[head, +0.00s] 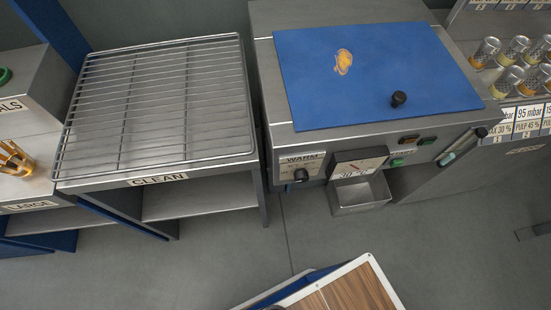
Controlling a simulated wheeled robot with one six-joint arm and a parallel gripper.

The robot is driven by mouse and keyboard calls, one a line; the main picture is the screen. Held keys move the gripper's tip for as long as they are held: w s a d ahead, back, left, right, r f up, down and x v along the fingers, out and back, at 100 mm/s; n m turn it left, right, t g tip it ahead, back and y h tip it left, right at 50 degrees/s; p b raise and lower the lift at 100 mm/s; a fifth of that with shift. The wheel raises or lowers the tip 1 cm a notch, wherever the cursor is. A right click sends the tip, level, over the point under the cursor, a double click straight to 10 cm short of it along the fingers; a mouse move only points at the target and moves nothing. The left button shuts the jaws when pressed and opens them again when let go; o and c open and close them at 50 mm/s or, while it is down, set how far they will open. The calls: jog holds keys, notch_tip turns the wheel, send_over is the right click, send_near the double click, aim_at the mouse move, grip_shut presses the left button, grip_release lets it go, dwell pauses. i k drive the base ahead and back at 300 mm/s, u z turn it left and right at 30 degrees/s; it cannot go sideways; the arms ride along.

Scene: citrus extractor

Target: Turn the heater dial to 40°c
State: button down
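The heater dial (300,175) is a small black knob on a pale panel marked WARM, low on the front left of the steel machine (285,140). The dial's pointer and scale marks are too small to read. Right of it is a white gauge (358,163) with a dark red needle and a label under it that seems to read 30 °C. Nothing touches the dial. My gripper is not in view.
A steel bin (358,194) juts out below the gauge. A wire rack (155,105) marked CLEAN stands left. Grey floor (225,255) in front is open.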

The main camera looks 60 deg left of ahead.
aim_at(301, 176)
jog(key=u, duration=1.9)
